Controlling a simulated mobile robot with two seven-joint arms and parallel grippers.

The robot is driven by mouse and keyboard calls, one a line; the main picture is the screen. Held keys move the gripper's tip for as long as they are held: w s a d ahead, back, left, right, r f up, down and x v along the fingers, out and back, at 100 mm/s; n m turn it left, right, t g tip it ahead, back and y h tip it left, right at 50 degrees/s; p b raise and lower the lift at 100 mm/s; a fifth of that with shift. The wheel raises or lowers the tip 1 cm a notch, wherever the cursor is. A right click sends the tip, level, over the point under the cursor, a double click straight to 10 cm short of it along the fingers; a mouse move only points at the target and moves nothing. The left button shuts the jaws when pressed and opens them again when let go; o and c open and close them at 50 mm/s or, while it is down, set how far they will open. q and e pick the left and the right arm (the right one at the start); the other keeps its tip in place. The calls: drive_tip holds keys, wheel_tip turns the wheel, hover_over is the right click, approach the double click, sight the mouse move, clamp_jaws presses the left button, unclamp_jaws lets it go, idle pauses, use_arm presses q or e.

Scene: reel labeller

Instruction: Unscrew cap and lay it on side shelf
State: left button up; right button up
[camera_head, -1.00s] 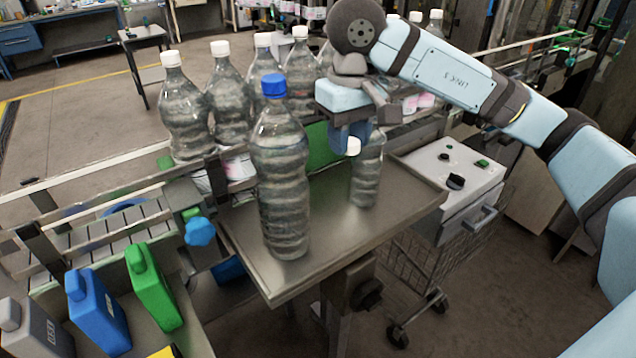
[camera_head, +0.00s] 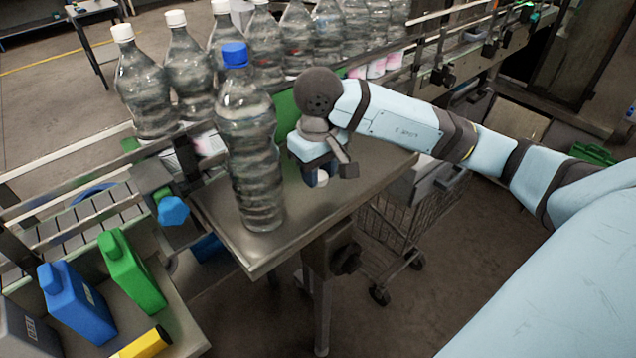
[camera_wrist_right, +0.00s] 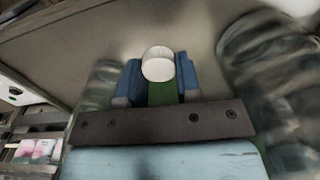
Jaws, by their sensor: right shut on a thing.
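A white cap (camera_head: 322,179) is between the blue fingers of my right gripper (camera_head: 316,177). The wrist view also shows the cap (camera_wrist_right: 158,64), gripped between both fingers (camera_wrist_right: 157,76). The gripper is low over the steel shelf (camera_head: 292,222); I cannot tell whether the cap touches it. A large clear ribbed bottle with a blue cap (camera_head: 252,150) stands upright on the shelf, left of the gripper. Blurred clear bottle shapes flank the gripper in the wrist view. No bottle shows under the held cap in the head view. My left gripper is out of view.
Several white-capped bottles (camera_head: 190,75) stand in a row behind the shelf. A green jug (camera_head: 131,272), a blue jug (camera_head: 76,305) and a yellow item (camera_head: 140,342) are at lower left. A wire cart (camera_head: 392,236) stands right of the shelf, below it.

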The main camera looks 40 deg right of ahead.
sight(318, 195)
wheel_tip(318, 195, down, 4)
drive_tip(key=shift+f+p, duration=0.1)
drive_tip(key=shift+p, duration=0.25)
drive_tip(key=shift+f+b, duration=0.25)
drive_tip(key=shift+b, duration=0.2)
